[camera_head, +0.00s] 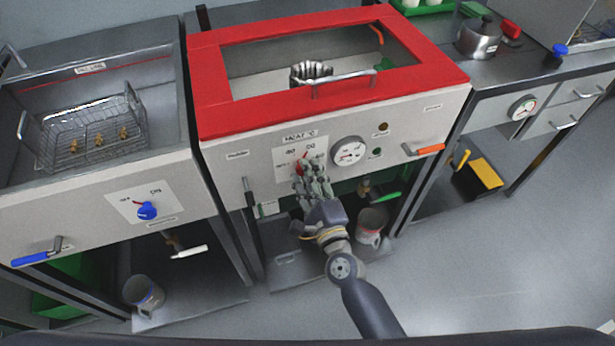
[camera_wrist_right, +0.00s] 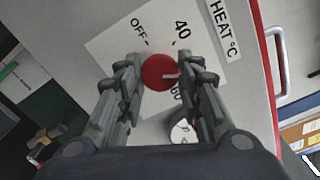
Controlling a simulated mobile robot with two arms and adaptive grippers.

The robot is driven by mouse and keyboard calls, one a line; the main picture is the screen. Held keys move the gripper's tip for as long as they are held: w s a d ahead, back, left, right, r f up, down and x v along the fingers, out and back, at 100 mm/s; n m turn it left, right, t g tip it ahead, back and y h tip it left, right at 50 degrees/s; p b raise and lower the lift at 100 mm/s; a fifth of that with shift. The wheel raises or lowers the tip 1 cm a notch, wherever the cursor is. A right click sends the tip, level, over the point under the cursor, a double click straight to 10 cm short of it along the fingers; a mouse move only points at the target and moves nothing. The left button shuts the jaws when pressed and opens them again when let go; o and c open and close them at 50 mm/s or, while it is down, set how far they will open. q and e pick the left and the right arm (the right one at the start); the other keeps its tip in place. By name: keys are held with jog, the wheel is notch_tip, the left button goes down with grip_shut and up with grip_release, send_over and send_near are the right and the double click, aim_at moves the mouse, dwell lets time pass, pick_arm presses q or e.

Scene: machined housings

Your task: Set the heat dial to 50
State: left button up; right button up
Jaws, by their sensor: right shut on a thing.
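The red heat dial (camera_wrist_right: 158,73) sits on a white scale plate on the front of the red-lidded bath. It also shows in the head view (camera_head: 301,167). My right gripper (camera_wrist_right: 160,70) has a finger on each side of the dial and is shut on it; it also shows in the head view (camera_head: 304,176). The dial's white mark points right in the wrist view, past the 40 and towards my finger. OFF and 40 are readable; another number below the mark is partly hidden, and my finger covers part of the scale. My left gripper is not in view.
A round gauge (camera_head: 349,151) is right of the dial, with an orange-handled lever (camera_head: 430,149) beyond it. A black-handled lever (camera_head: 249,192) hangs to the left. The red lid (camera_head: 222,112) is above. A blue knob (camera_head: 147,211) is on the left unit.

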jog(key=shift+m, duration=0.5)
jog(key=o, duration=1.1)
jog(key=v, duration=1.2)
